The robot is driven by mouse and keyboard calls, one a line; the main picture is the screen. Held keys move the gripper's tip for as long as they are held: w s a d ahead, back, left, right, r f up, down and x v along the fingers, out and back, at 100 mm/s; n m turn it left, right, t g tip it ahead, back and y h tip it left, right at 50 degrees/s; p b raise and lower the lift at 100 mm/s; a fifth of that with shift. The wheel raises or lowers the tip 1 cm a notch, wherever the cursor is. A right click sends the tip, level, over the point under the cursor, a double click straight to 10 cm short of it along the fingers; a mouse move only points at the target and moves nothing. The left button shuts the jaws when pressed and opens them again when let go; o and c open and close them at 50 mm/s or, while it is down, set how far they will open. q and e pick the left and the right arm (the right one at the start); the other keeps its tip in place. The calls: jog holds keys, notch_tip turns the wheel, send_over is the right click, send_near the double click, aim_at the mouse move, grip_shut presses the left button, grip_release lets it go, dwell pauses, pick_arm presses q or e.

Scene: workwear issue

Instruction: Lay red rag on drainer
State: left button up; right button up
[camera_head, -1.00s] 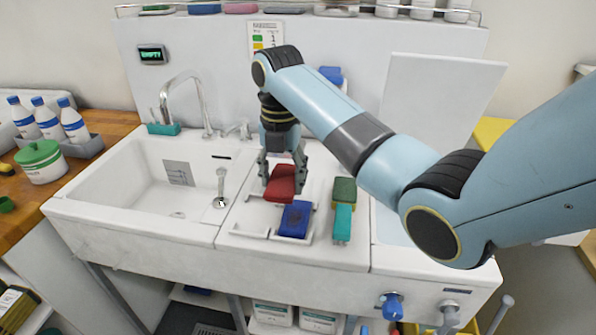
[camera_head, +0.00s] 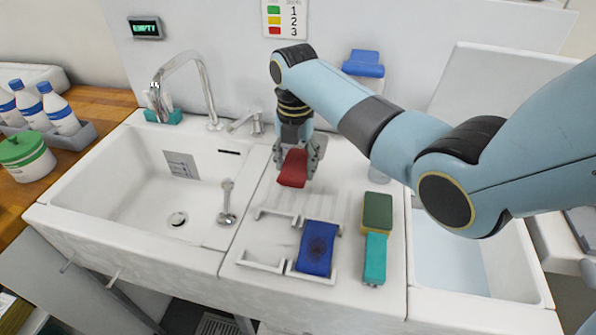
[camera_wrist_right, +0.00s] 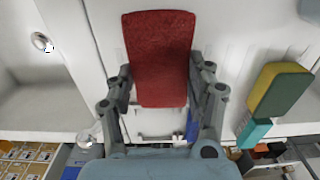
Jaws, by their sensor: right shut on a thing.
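The red rag (camera_head: 292,170) is a folded red pad that hangs tilted from my right gripper (camera_head: 299,155), above the ribbed white drainer (camera_head: 285,198) right of the sink basin. In the right wrist view the rag (camera_wrist_right: 160,50) sits between the two fingers of my right gripper (camera_wrist_right: 161,78), which are shut on its sides. A gap between the rag and the drainer seems to show, but its size is hard to tell. My left gripper is not in view.
A blue pad (camera_head: 317,249) lies in the white slotted holder (camera_head: 262,262), whose left slot is empty. The sink basin (camera_head: 130,190) is left, with a tap (camera_head: 205,90) behind. A second basin (camera_head: 450,260) is right.

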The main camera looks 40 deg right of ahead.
aim_at(296, 165)
notch_tip(296, 165, down, 4)
jog(key=shift+r, duration=0.25)
jog(key=shift+f, duration=0.15)
jog(key=o, duration=1.3)
jog(key=shift+c, duration=0.2)
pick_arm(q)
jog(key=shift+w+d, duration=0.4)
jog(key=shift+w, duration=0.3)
pick_arm(e)
jog(key=shift+r, duration=0.5)
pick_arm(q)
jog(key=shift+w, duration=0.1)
pick_arm(e)
notch_tip(296, 165, up, 11)
jog(key=shift+r, duration=0.15)
